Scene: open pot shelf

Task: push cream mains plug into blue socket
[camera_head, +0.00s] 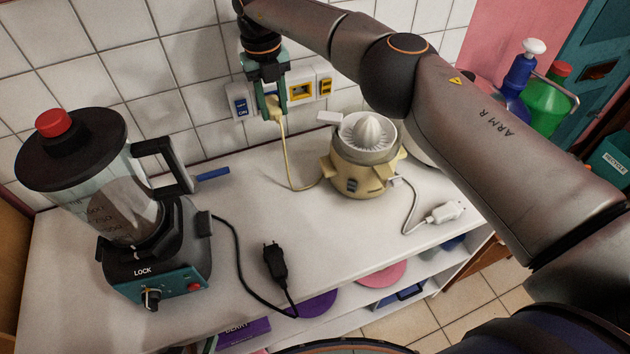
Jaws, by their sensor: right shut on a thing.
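The cream mains plug (272,108) is between the fingers of my right gripper (274,104), close to the tiled wall. Its cream cord (287,160) hangs to the counter and runs to the cream citrus juicer (362,170). The blue socket (239,102) is on the wall just left of the gripper, and only its left part shows, with a blue switch. My gripper hides the rest of it. I cannot tell whether the plug's pins touch or enter the socket. My left gripper is not in view.
Yellow sockets (301,92) sit right of the gripper. A blender (150,255) stands at left, its black plug (273,262) on the counter. A white plug (446,212) lies right of the juicer. The counter between blender and juicer is mostly clear.

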